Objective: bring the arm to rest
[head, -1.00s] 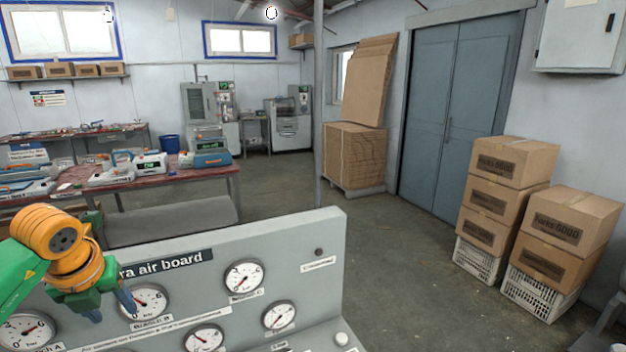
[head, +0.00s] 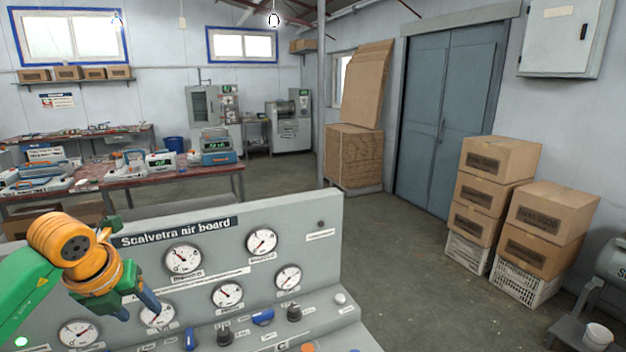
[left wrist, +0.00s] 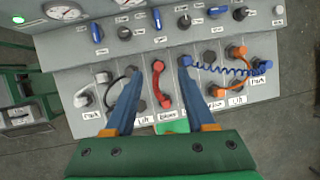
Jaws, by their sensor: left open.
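My left gripper (head: 139,309) is open, with blue fingers, in front of the left part of the grey air board (head: 290,232) in the head view. In the left wrist view the two fingers (left wrist: 159,80) point toward the board's sloping lower panel. A red curved handle or hose (left wrist: 159,84) shows between them in the picture. The gap looks empty, but I cannot tell the fingers' exact distance from the panel. My orange and green left arm comes in from the left. My right gripper is in neither view.
The board carries several round gauges (head: 183,258) and knobs (head: 294,312). The panel also has a coiled blue hose (left wrist: 222,68) and an orange hose (left wrist: 236,78). Stacked boxes (head: 499,160) stand at the right. A workbench (head: 150,178) is behind the board. Open floor lies beyond it.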

